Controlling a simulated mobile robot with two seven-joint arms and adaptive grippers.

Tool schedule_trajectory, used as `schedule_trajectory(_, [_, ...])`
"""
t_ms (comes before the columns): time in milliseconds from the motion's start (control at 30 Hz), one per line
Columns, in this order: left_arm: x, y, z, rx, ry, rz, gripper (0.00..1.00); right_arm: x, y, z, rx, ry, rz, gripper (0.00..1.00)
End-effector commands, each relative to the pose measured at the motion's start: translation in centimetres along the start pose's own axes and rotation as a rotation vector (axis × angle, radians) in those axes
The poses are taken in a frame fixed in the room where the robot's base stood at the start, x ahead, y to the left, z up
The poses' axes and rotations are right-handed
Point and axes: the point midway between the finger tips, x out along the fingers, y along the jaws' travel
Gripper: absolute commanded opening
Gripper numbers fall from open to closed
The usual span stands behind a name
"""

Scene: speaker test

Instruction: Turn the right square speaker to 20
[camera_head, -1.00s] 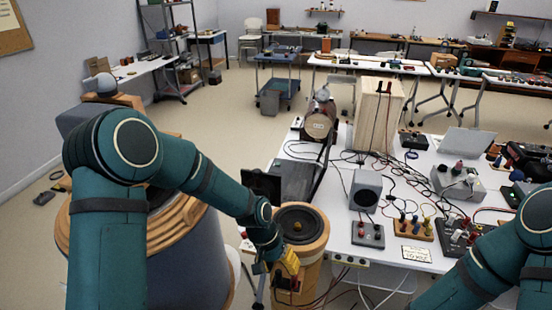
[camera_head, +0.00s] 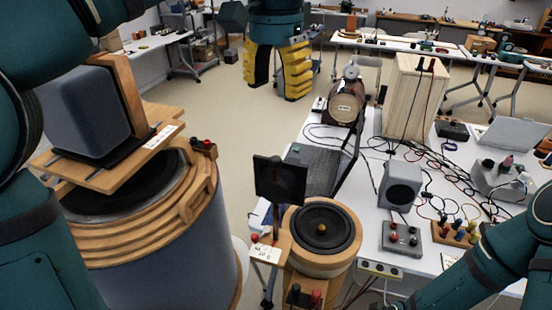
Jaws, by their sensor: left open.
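A small grey box speaker (camera_head: 400,185) stands on the right-hand white table. A larger blue-grey box (camera_head: 85,112) sits on a wooden board on top of a big drum at the left. A dark square panel (camera_head: 280,180) stands upright beside a round speaker (camera_head: 322,228) on a wooden cylinder. I cannot tell which one is the right square speaker. A white label (camera_head: 264,253) near the panel is too small to read. My left gripper (camera_head: 277,84) is at the top centre, open and empty, its yellow fingers pointing down, apart from all of these. My right gripper is out of view.
A tall wooden box (camera_head: 412,98), a brown drum-shaped device (camera_head: 346,103), a terminal box (camera_head: 402,239) and many loose cables crowd the white table (camera_head: 362,218). My right arm crosses the lower right. Floor is clear behind the big drum.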

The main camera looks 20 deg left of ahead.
Motion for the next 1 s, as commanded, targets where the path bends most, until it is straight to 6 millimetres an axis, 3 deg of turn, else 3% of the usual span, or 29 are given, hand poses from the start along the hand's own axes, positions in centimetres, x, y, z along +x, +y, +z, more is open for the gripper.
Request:
schedule_trajectory(267, [2.3, -0.1, 0.1, -0.001, -0.003, -0.001, 0.53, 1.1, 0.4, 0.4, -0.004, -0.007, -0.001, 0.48])
schedule_trajectory(700, [10.8, -0.1, 0.1, -0.002, -0.005, -0.001, 0.53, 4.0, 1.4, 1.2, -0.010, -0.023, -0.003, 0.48])
schedule_trajectory(1000, [13.9, -0.1, 0.1, -0.001, -0.004, 0.000, 0.53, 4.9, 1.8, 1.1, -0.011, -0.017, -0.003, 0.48])
